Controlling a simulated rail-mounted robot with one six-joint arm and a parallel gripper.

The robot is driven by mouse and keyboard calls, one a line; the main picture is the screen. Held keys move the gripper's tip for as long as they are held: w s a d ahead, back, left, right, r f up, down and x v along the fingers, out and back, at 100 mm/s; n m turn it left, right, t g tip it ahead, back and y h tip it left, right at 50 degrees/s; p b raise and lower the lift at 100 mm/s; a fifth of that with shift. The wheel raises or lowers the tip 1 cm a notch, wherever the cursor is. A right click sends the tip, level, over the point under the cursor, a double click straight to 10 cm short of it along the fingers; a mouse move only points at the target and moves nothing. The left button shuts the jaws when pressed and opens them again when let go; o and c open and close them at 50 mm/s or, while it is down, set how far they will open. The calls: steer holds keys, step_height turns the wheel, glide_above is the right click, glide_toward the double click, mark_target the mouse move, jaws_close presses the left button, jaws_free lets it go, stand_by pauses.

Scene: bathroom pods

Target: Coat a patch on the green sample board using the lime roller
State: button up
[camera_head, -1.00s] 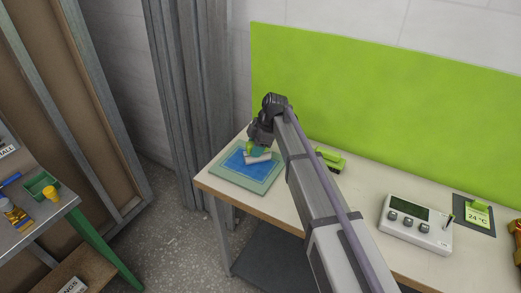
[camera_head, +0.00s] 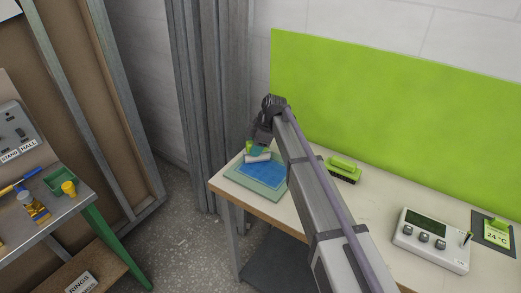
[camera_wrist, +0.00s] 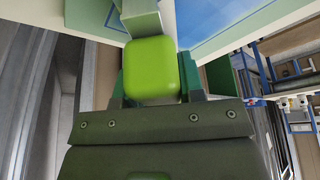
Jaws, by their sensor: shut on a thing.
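The green sample board (camera_head: 245,184) lies flat on the left end of the wooden table, with a blue patch (camera_head: 262,172) covering much of its middle. My gripper (camera_head: 257,148) is over the board's far left part, shut on the lime roller. The roller's pale cylinder (camera_head: 258,157) is at the patch's far edge; I cannot tell whether it touches the board. In the wrist view, the roller's lime handle block (camera_wrist: 151,68) sits between the green fingers of my gripper (camera_wrist: 152,88). A blue area of the board (camera_wrist: 200,22) shows at the upper right there.
A lime brush-like tool (camera_head: 343,168) lies on the table right of my arm. A white control box (camera_head: 431,240) and a dark plate with a 24 °C tag (camera_head: 495,232) stand further right. A green-legged bench (camera_head: 60,215) with small items is at left.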

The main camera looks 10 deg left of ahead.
mark_target(247, 143)
steer(key=shift+w+a+r, duration=0.1)
steer(key=shift+w+a, duration=0.3)
steer(key=shift+a, duration=0.45)
steer(key=shift+w+a, duration=0.4)
steer(key=shift+a, duration=0.4)
step_height(247, 143, up, 6)
steer(key=p, duration=0.6)
step_height(247, 143, up, 3)
steer(key=p, duration=0.3)
